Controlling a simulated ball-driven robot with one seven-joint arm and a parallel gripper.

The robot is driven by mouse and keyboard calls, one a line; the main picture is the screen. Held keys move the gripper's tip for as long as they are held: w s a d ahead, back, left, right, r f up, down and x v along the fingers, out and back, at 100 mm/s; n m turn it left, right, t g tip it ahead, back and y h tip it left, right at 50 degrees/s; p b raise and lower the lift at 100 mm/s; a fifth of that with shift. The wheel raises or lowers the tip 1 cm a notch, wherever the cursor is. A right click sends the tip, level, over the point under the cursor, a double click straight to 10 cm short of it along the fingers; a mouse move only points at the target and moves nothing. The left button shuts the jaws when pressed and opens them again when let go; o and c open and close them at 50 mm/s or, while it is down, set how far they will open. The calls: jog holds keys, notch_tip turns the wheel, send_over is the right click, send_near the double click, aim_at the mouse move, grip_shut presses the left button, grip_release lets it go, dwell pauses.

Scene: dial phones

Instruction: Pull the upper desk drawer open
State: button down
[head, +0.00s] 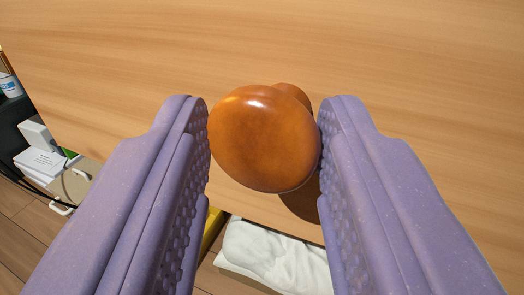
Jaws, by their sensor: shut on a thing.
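A round, glossy orange-brown wooden knob (262,140) stands out from a light wood drawer front (420,70) in the head view. My gripper (264,145) has two purple fingers with bumpy inner pads, one on each side of the knob. The gripper is shut on the knob, with the pads against its left and right edges. The edges of the drawer front at the top and right lie outside the view, so I cannot tell whether the drawer stands out from the desk.
Below the wood front lies a white, crumpled cloth-like thing (275,252), with a yellow strip (212,229) beside it. At the left are small white boxes (40,160), a beige thing with a white handle (75,183) and dark items. Brown plank floor (30,225) shows at the lower left.

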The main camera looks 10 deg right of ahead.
jog(key=c, duration=0.7)
grip_release()
jog(key=s+a+p, duration=0.1)
jog(key=s+p, duration=0.1)
jog(key=s, duration=0.5)
jog(key=shift+s+a+p, duration=0.25)
jog(key=shift+s+p, duration=0.05)
jog(key=shift+f, duration=0.1)
